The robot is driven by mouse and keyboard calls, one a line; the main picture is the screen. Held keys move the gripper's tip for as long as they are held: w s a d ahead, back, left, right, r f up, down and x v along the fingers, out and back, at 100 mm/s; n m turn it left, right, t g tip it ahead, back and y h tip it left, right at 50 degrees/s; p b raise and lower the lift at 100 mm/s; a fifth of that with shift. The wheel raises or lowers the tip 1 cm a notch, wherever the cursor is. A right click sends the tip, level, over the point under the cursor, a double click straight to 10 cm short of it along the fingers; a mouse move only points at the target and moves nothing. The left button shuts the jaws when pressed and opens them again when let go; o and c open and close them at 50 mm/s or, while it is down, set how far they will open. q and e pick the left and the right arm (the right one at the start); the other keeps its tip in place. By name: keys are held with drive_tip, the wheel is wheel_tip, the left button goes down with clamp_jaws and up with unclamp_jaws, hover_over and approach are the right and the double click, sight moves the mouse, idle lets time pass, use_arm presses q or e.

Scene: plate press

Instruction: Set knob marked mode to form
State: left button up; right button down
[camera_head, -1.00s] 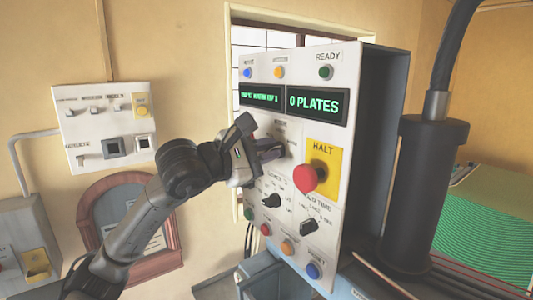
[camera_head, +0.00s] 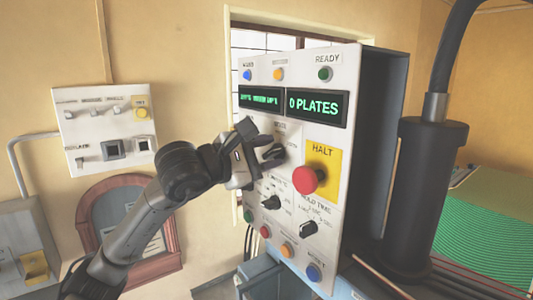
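The control panel (camera_head: 308,140) stands upright in the middle of the view. A dark knob or fingertip shape (camera_head: 277,153) shows in its upper middle, left of the HALT button, under a label too small to read surely. My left gripper (camera_head: 266,156) is at this spot, its fingers against or very close to the panel. The gripper hides much of the knob and its pointer, so I cannot tell its setting or whether the fingers are shut on it. My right gripper is out of view.
A red HALT button (camera_head: 308,180) on a yellow plate sits just right of the gripper. Two smaller black knobs (camera_head: 271,202) (camera_head: 309,228) are below. Green displays (camera_head: 318,105) are above. A dark cylinder (camera_head: 425,195) stands at right.

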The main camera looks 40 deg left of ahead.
use_arm(q)
drive_tip(key=shift+s+a+b, duration=0.2)
drive_tip(key=shift+s+b, duration=0.1)
drive_tip(key=shift+s, duration=0.2)
drive_tip(key=b+v, duration=0.3)
drive_tip(key=v, duration=0.9)
drive_tip(key=shift+s+b, duration=0.4)
